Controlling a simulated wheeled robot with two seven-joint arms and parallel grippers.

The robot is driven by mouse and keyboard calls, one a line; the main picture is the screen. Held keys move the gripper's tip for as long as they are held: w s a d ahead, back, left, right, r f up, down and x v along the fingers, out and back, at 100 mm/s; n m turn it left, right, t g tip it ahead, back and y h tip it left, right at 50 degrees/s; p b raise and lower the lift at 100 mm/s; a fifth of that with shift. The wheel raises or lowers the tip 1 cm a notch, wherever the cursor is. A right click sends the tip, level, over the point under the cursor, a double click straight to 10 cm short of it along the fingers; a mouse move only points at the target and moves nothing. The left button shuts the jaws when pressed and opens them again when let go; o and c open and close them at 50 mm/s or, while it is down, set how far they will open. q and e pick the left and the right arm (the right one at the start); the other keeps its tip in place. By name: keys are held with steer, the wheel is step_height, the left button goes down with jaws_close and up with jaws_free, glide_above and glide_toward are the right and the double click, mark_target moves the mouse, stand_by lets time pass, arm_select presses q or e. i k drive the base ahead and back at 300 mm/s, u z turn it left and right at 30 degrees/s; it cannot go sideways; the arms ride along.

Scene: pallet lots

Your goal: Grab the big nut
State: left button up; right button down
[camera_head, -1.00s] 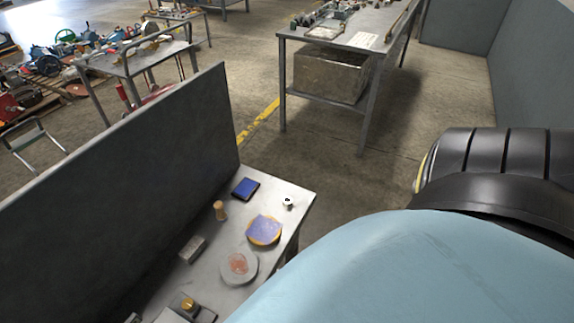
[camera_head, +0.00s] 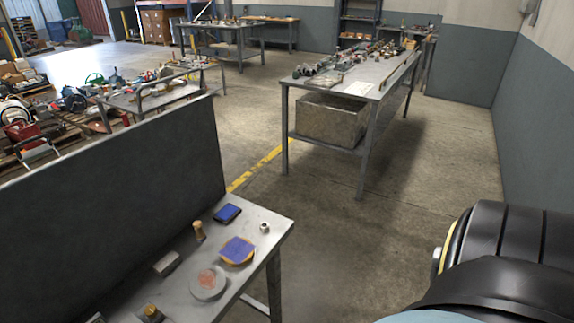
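A small silvery piece with a dark hole (camera_head: 264,227), which looks like a nut, sits near the far right corner of the near metal table (camera_head: 270,248). It stands apart from the other things there. It is too small in the picture to judge its size or shape closely. Neither of my grippers is in view. Only a black and pale blue part of my own body shows at the lower right.
Around it lie a blue box (camera_head: 227,213), a wooden stamp-like piece (camera_head: 199,231), a blue-topped disc (camera_head: 237,251), a grey disc (camera_head: 208,283) and a grey block (camera_head: 167,263). A dark panel (camera_head: 110,190) borders the table's left. Floor is open toward a cluttered workbench (camera_head: 345,85).

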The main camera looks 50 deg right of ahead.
mark_target(264, 227)
steer(key=u, duration=0.05)
steer(key=k, duration=0.6)
steer(key=z, duration=1)
steer(key=i, duration=0.75)
steer(key=z, duration=0.2)
